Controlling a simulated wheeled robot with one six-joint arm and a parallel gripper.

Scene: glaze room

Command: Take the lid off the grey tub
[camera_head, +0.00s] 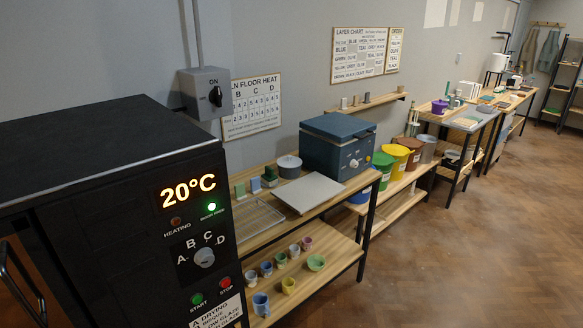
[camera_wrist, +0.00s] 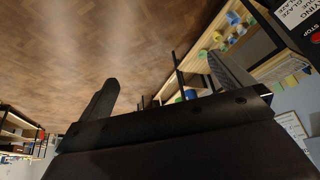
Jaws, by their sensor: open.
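In the head view a grey tub (camera_head: 428,148) stands at the far end of a row of coloured tubs on the wooden shelf beyond the blue box. It is small there, and I cannot tell its lid apart from its body. My gripper (camera_wrist: 165,68) shows in the wrist view, its two dark fingers wide apart with nothing between them. It is far from the grey tub and does not show in the head view.
Before the grey tub stand brown (camera_head: 411,146), yellow (camera_head: 398,161) and green (camera_head: 381,172) tubs. A round grey pot (camera_head: 289,168) and a blue box (camera_head: 336,150) are on the nearer bench. The black kiln (camera_head: 120,190) fills the left. The wooden floor (camera_head: 480,240) is clear at right.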

